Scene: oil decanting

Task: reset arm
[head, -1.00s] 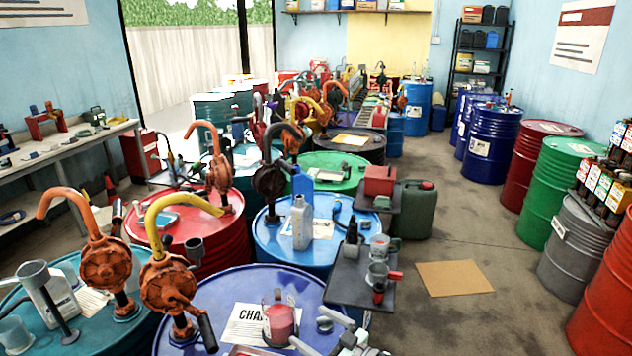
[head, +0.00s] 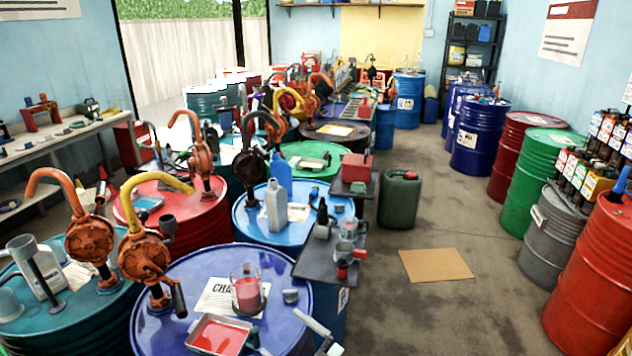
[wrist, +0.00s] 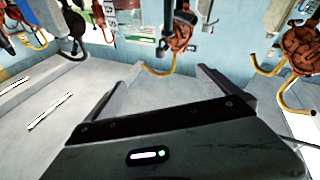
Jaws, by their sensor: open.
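In the wrist view my gripper (wrist: 170,67) is open, its two grey fingers spread wide with nothing between them. In the head view only pale grey parts of my gripper (head: 318,334) show at the bottom edge, in front of the near blue drum (head: 172,272). A clear beaker of red liquid (head: 247,293) stands on that drum, over a printed sheet (head: 213,299). A metal tray of red liquid (head: 218,337) is at the drum's near edge. My gripper is to the right of both and apart from the beaker.
Orange hand pumps (head: 143,258) rise from the drums on the left. A dark side shelf (head: 322,263) holds cups and small bottles. A green jerrycan (head: 399,200) and a cardboard sheet (head: 435,264) are on the floor. The aisle between the drum rows is mostly clear.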

